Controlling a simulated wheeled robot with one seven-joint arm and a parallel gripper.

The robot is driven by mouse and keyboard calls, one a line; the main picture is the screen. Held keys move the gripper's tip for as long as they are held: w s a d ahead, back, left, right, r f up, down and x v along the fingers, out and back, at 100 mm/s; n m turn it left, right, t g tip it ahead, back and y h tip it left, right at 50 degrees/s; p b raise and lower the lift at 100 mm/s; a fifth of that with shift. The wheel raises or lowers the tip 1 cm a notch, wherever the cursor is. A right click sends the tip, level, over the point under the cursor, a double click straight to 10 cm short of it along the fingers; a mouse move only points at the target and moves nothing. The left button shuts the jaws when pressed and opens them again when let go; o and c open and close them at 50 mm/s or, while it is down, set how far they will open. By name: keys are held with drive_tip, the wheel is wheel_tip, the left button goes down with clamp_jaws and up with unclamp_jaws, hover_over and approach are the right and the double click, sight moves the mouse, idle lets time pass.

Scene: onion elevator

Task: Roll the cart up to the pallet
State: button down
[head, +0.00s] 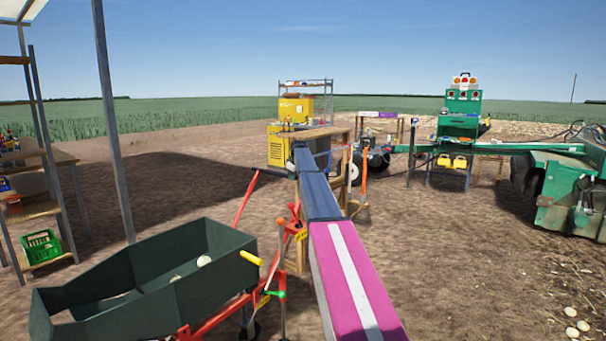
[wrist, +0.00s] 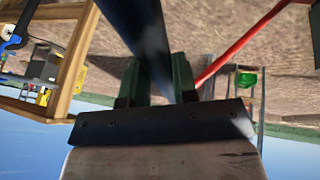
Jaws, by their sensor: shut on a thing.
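A dark green hopper (head: 150,285) with a few pale onions inside stands at the lower left on a red frame (head: 225,318) with a wheel. It is the nearest cart-like thing. A red pole (head: 246,197) rises from it toward a dark bar near the end of my arm. In the wrist view, the green fingers of my gripper (wrist: 157,82) are shut on a dark bar (wrist: 148,35). A red bar (wrist: 238,43) slants beside it. In the head view my arm hides the fingers and the grip. I cannot pick out a pallet with certainty.
A yellow machine (head: 292,118) and a wooden frame (head: 338,185) stand ahead. A green machine (head: 575,185) is at the right, near loose onions (head: 571,322). A shelf with a green crate (head: 41,246) and a post (head: 113,130) are left. Bare soil lies right of my arm.

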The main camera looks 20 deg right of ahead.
drive_tip(key=s+a, duration=0.9)
drive_tip(key=a, duration=0.2)
drive_tip(key=shift+s+a, duration=0.2)
drive_tip(key=shift+a, duration=0.2)
drive_tip(key=c, duration=0.9)
unclamp_jaws()
drive_tip(key=shift+s+a, duration=0.1)
drive_tip(key=shift+a, duration=0.1)
drive_tip(key=shift+d, duration=0.1)
drive_tip(key=shift+r, duration=0.15)
drive_tip(key=v, duration=1)
drive_tip(key=shift+r, duration=0.25)
drive_tip(key=shift+s, duration=0.1)
